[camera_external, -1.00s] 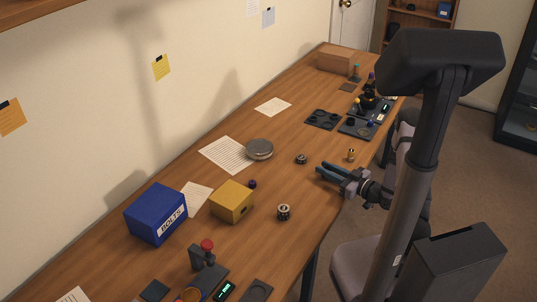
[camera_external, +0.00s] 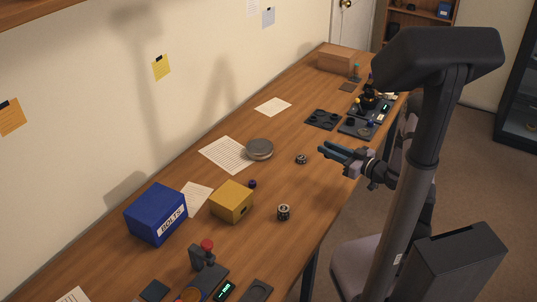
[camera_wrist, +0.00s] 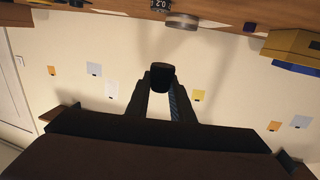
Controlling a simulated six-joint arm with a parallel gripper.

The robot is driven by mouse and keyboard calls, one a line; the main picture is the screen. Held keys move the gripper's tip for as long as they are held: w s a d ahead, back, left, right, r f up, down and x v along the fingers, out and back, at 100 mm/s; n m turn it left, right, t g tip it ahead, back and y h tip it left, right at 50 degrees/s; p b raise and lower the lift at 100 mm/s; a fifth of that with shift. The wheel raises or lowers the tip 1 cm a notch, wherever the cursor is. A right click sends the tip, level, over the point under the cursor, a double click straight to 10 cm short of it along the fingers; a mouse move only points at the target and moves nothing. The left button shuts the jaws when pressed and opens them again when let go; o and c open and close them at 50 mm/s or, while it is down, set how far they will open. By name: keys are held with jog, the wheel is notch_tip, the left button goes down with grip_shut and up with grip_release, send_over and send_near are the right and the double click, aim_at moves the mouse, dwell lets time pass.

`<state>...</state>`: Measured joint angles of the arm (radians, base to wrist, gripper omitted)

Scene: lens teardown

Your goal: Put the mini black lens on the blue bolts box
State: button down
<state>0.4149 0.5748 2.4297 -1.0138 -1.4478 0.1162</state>
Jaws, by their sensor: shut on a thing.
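My gripper (camera_external: 331,154) is above the right edge of the long wooden table, its fingers pointing left. In the wrist view its fingers (camera_wrist: 161,100) are shut on a small black cylinder, the mini black lens (camera_wrist: 162,76). The lens is off the table and hard to make out in the external view. The blue bolts box (camera_external: 157,213) stands at the left of the table, well away from my gripper, with a white BOLTS label on its side. Part of a blue box shows at the upper right of the wrist view (camera_wrist: 295,68).
A yellow box (camera_external: 231,201) stands just right of the blue box. A round grey tin (camera_external: 259,149), a small dark-and-silver part (camera_external: 301,159) and another silver part (camera_external: 284,212) lie between. A red-topped device (camera_external: 207,255) stands in front. Black trays (camera_external: 323,119) are farther back.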

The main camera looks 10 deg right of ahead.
jog(key=w+a+r+n+g+y+b, duration=0.1)
jog(key=w+a, duration=0.2)
jog(key=a, duration=0.7)
jog(key=w+a+r+n+g+y+b, duration=0.1)
jog(key=w+a, duration=0.2)
jog(key=a, duration=0.6)
jog(key=w+a+n+g+y+b, duration=0.1)
jog(key=w+a, duration=0.2)
jog(key=a, duration=0.7)
notch_tip(320, 180, up, 8)
jog(key=n+g+y+b, duration=0.2)
jog(key=n+g+y, duration=0.1)
jog(key=g, duration=0.1)
send_over(153, 203)
jog(key=shift+f+p, duration=0.7)
jog(key=shift+f, duration=4.15)
